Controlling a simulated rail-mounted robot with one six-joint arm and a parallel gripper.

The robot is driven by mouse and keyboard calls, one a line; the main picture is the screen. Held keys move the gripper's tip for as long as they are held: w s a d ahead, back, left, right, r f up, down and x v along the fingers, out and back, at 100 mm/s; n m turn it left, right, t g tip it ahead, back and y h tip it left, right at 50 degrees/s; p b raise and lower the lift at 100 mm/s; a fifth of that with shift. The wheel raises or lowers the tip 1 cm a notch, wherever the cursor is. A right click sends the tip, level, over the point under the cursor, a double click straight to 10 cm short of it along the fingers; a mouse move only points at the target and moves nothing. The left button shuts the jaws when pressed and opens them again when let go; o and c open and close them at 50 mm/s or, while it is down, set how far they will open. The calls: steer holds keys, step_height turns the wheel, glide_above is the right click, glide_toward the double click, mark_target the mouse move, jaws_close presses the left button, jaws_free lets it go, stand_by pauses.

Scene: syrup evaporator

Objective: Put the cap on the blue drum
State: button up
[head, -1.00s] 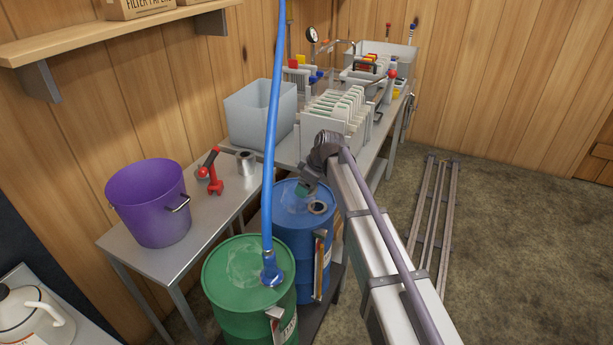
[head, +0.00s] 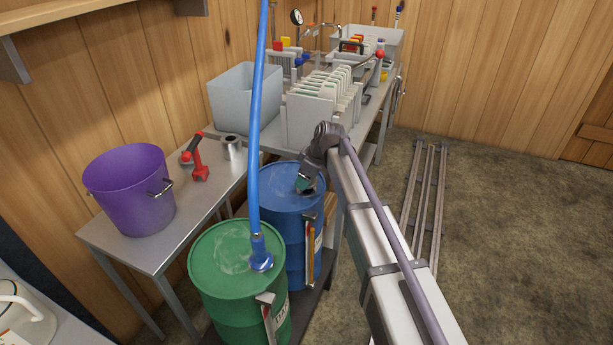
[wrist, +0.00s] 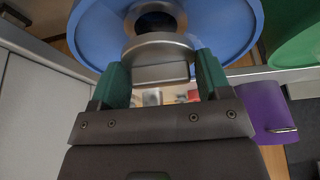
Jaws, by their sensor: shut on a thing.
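The blue drum (head: 283,203) stands behind the green drum; its top is partly covered by my arm. In the wrist view the blue drum (wrist: 222,25) fills the top, with a round dark opening (wrist: 155,20) in its lid. My gripper (head: 306,186) is over the right part of the drum's top. In the wrist view my gripper (wrist: 158,65) has its green fingers shut on a silver-grey cap (wrist: 158,50). The cap overlaps the near edge of the opening in that view; I cannot tell whether it touches the drum.
The green drum (head: 235,270) stands in front with a blue hose (head: 255,140) rising from its lid. A purple bucket (head: 130,190), a red tool (head: 199,160) and a metal cup (head: 231,146) stand on the left table. A grey bin (head: 243,97) and filter plates are behind.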

steer(key=shift+f+b, duration=1.4)
steer(key=shift+b, duration=0.1)
stand_by(1.1)
stand_by(0.3)
steer(key=o, duration=1)
steer(key=shift+s+d, duration=0.1)
steer(key=shift+c, duration=0.5)
steer(key=shift+o, duration=0.5)
steer(key=shift+r, duration=0.1)
